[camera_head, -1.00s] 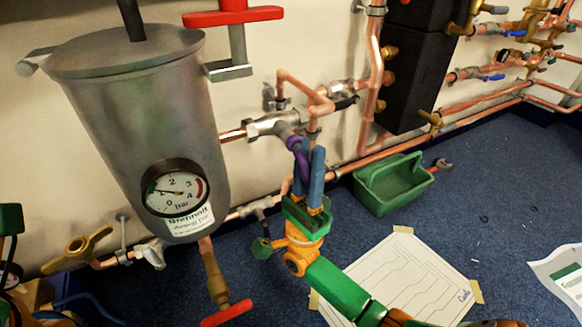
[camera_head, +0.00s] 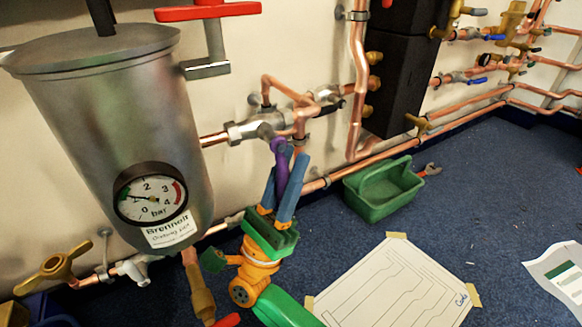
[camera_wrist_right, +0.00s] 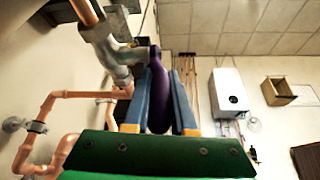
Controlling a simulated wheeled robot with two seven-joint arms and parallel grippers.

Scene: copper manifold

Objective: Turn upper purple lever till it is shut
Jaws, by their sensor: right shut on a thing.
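The upper purple lever (camera_head: 280,168) hangs down from a grey metal valve (camera_head: 256,128) on the copper pipe right of the tank. My right gripper (camera_head: 287,163) comes up from below, its blue fingers shut on the lever. In the right wrist view the purple lever (camera_wrist_right: 158,95) stands between the two fingers (camera_wrist_right: 157,80), and its upper end meets the grey valve elbow (camera_wrist_right: 112,50). The fingers partly hide the lever's lower part in the head view. My left gripper is not in view.
A grey tank (camera_head: 115,110) with a pressure gauge (camera_head: 150,194) stands close to the left of my right gripper. A red handle (camera_head: 208,11) is above. A green tray (camera_head: 383,190) and a taped paper sheet (camera_head: 395,287) lie on the blue floor at right.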

